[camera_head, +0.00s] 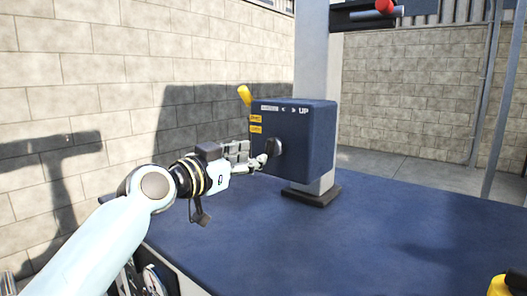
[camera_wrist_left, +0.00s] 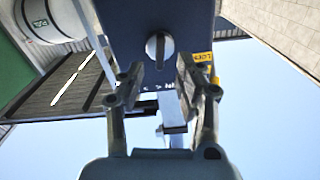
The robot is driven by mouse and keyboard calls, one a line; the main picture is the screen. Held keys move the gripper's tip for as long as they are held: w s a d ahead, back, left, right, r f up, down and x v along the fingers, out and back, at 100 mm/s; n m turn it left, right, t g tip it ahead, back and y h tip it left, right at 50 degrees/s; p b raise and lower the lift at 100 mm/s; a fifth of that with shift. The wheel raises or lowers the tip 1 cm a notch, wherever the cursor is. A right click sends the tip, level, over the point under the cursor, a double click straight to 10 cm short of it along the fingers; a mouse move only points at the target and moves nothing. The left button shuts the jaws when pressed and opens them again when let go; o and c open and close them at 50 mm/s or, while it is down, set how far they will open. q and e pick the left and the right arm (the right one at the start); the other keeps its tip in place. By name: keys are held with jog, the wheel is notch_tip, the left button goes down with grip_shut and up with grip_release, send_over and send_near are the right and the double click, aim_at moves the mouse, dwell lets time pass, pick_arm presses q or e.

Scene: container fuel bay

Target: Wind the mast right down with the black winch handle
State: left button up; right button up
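The box sits on the grey mast (camera_head: 312,50) and bears an "UP" mark with arrows. My left gripper (camera_head: 264,160) is right by the handle. In the left wrist view its fingers (camera_wrist_left: 158,82) are spread, with the handle in line between and beyond their tips. I see no grip on it. My right gripper is out of view.
The mast stands on a dark foot (camera_head: 311,195) on a wide blue deck (camera_head: 350,245), mostly clear. A yellow object (camera_head: 508,285) is at the lower right. Block walls (camera_head: 420,100) stand behind.

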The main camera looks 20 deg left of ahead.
aim_at(266, 151)
pick_arm(q)
jog(key=x, duration=0.5)
jog(key=shift+w, duration=0.1)
jog(key=shift+c, duration=0.2)
grip_shut()
